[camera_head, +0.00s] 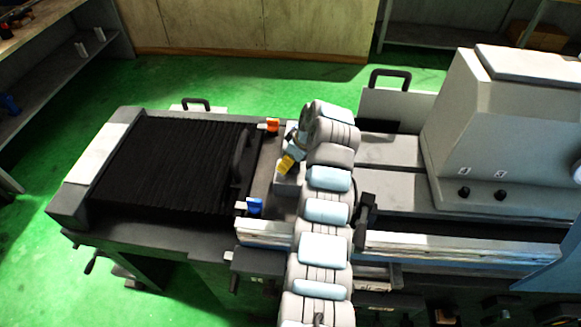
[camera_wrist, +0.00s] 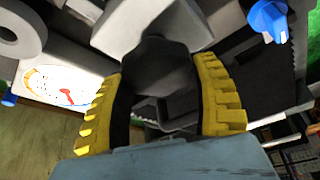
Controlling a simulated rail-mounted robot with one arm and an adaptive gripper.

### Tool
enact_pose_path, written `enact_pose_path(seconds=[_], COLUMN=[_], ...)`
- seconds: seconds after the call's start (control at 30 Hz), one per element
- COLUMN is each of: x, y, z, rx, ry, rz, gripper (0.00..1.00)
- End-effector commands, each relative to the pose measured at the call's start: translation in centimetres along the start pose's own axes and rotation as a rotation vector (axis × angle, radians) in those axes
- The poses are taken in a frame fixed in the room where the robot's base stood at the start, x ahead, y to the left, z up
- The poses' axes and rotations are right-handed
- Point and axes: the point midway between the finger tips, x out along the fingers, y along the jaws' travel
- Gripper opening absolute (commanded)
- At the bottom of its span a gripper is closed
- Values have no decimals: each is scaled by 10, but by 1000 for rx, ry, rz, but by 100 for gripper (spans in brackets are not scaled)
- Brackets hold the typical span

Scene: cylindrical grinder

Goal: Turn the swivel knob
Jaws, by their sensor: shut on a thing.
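My gripper (camera_wrist: 160,72) has two yellow, ribbed fingers with dark inner pads, and they stand on either side of a dark grey knob (camera_wrist: 165,62) in the wrist view. I take this to be the swivel knob. The fingers are shut on it. Its lower part lies in shadow between the fingers, above my blue-grey palm. In the head view my gripper (camera_head: 288,162) shows as a small yellow patch beside the arm, over the grinder's middle. The knob cannot be made out there.
The grinder has a black bellows cover (camera_head: 165,165) on its left and a grey housing (camera_head: 500,125) on its right. An orange part (camera_head: 272,125) and a blue part (camera_head: 254,206) sit near the gripper. A white dial (camera_wrist: 62,88) shows in the wrist view.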

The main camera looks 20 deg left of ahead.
Motion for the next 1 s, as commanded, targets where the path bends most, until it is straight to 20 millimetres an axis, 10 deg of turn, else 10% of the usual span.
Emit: enact_pose_path(seconds=[1.0], x=[1], y=[-1], z=[0], rx=[-320], ry=[-1], rz=[-130], gripper=[27])
